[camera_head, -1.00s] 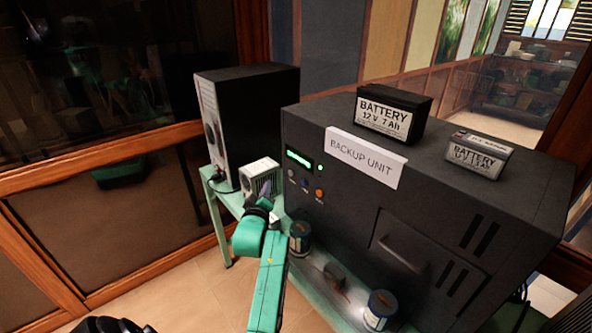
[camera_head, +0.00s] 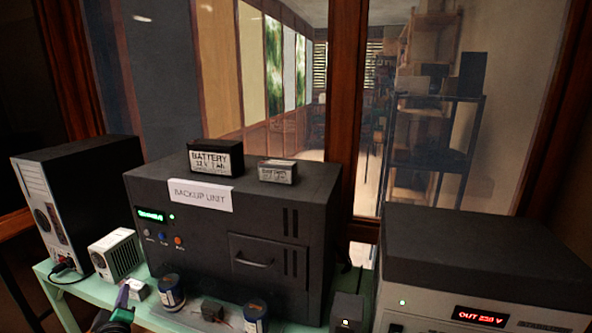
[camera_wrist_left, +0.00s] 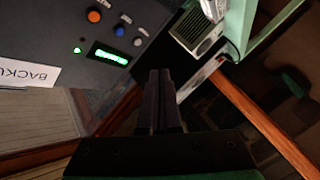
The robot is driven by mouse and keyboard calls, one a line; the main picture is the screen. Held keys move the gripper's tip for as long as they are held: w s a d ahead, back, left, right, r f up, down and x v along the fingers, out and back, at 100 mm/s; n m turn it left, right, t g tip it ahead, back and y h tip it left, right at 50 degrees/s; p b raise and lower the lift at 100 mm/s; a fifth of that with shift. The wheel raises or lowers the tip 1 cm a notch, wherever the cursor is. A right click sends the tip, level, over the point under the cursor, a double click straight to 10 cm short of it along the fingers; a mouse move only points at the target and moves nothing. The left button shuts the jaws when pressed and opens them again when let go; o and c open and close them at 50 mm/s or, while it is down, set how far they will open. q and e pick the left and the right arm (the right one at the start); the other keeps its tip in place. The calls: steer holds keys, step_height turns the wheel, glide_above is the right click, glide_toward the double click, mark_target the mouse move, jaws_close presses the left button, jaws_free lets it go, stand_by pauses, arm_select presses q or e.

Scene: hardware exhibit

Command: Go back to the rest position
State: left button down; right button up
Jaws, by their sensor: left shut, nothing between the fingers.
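My left gripper (camera_head: 123,295) shows low in the head view, in front of the green bench and below the small white vented box (camera_head: 115,254). Its dark fingers also show in the left wrist view (camera_wrist_left: 163,75), pressed together with nothing between them. Part of my green left arm (camera_head: 116,326) is cut off by the bottom edge of the head view. My right gripper is in neither view.
The black backup unit (camera_head: 210,226) stands on the green bench (camera_head: 88,289), with two batteries (camera_head: 217,158) (camera_head: 277,171) on top. A black tower (camera_head: 83,202) is left; a grey unit (camera_head: 455,312) is right.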

arm_select(q)
steer(key=s+d+f+m+g+h, duration=0.2)
steer(key=d+f+m, duration=0.15)
steer(key=f, duration=0.65)
steer(key=s+d+f+m+g+h, duration=0.25)
steer(key=d+f, duration=0.25)
steer(key=f, duration=0.6)
steer(key=s+d+f+m+g+h, duration=0.1)
steer(key=s+d+f+m+h, duration=0.3)
steer(key=f, duration=0.6)
steer(key=s+d+f+m+g, duration=0.1)
steer(key=s+f+m+g, duration=0.1)
steer(key=s+f, duration=0.4)
steer(key=s+d+f+m+g, duration=0.1)
steer(key=s+f+m+g, duration=0.2)
steer(key=s, duration=1.4)
steer(key=s+d+f+m+g, duration=0.1)
steer(key=s+f+m+g, duration=0.1)
steer(key=s+f, duration=0.8)
steer(key=shift+s+d+f+g+y, duration=0.45)
steer(key=shift+s+g, duration=0.3)
steer(key=shift+s, duration=0.15)
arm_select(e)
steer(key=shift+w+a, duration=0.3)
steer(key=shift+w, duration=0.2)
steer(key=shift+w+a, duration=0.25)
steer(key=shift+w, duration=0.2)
